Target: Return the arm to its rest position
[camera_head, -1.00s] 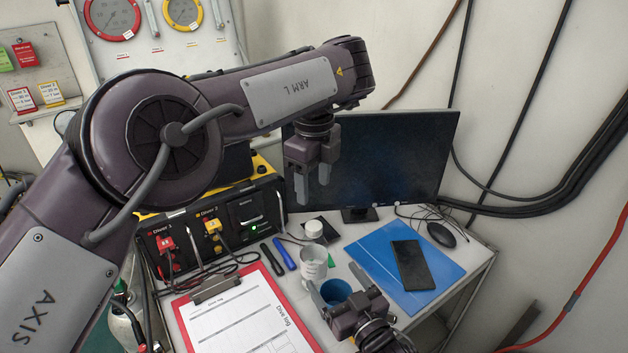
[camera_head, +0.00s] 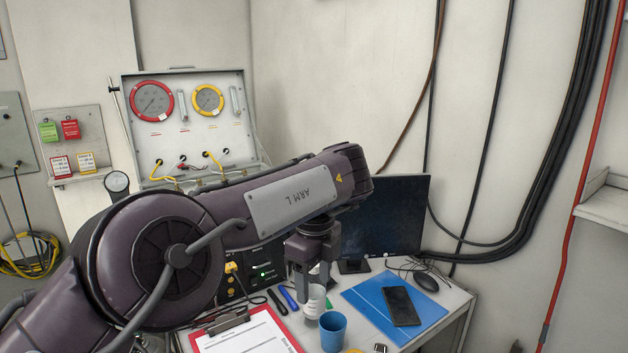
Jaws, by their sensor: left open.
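My left arm reaches in from the left across the panel and the desk. My left gripper (camera_head: 312,280) hangs from its end with the fingers pointing down. It is open and I see nothing held between the fingers. In the picture it lies in front of the dark monitor (camera_head: 400,215) and overlaps the clear measuring cup (camera_head: 314,306); I cannot tell how high it is above the desk. My right gripper does not show clearly.
A blue cup (camera_head: 333,332), a red clipboard (camera_head: 290,342), a blue folder (camera_head: 365,305) with a black phone (camera_head: 401,306), and a mouse (camera_head: 426,281) are on the desk. The gauge panel (camera_head: 225,125) stands behind my arm. The wall above the monitor is free.

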